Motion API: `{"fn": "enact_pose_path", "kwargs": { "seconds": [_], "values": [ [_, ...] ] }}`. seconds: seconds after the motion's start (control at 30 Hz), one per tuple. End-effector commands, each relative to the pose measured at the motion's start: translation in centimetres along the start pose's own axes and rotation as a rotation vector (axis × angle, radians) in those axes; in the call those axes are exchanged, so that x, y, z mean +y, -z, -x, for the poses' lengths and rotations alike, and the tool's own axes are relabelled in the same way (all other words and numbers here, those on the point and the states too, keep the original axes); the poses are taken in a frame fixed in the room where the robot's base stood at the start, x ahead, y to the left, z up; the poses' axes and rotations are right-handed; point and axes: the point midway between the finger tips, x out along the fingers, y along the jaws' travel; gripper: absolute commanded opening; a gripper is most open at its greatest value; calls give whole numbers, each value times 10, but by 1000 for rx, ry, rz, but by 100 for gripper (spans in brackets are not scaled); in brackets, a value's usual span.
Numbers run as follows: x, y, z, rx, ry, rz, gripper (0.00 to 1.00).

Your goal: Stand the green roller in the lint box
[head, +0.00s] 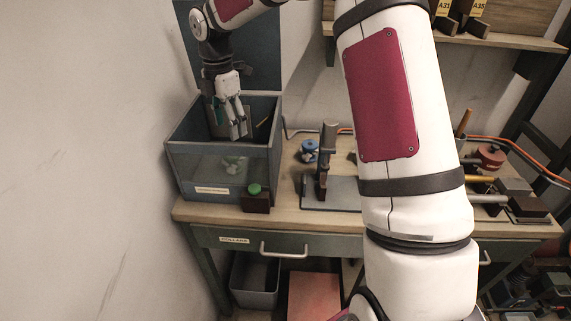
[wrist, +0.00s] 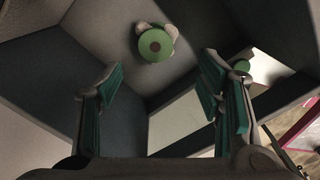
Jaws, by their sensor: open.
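The green roller (wrist: 155,45) shows in the wrist view as a round green end with a brown centre, on the floor of the box. It looks upright, seen end-on. Pale lumps touch its sides. In the head view it shows faintly through the clear front panel (head: 235,163). The grey-blue box (head: 178,157), seemingly the lint box, stands at the table's left end; its label is too small to read. My gripper (head: 230,134) reaches down inside the box. In the wrist view its fingers (wrist: 164,78) are wide apart and empty, with the roller beyond their tips.
A dark block with a green knob (head: 254,190) stands before the box's front right corner. A metal stand (head: 325,165) and a blue spool (head: 309,151) are to the right. The box walls are close around my gripper. My arm hides mid-table.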

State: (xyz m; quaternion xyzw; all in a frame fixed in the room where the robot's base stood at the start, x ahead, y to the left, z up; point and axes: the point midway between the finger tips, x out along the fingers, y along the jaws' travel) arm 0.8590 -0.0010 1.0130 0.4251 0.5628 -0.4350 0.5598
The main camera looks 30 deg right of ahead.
Motion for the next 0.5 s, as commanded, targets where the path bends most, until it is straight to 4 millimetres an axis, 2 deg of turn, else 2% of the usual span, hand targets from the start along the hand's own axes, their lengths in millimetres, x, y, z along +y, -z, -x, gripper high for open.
{"fn": "enact_pose_path", "kwargs": {
  "seconds": [0.17,0.27,0.5],
  "values": [
    [-27,12,29,-56,-9,-121,61],
    [-53,20,51,-96,-22,-243,61],
    [-134,37,98,-162,-92,-615,61]
  ]
}}
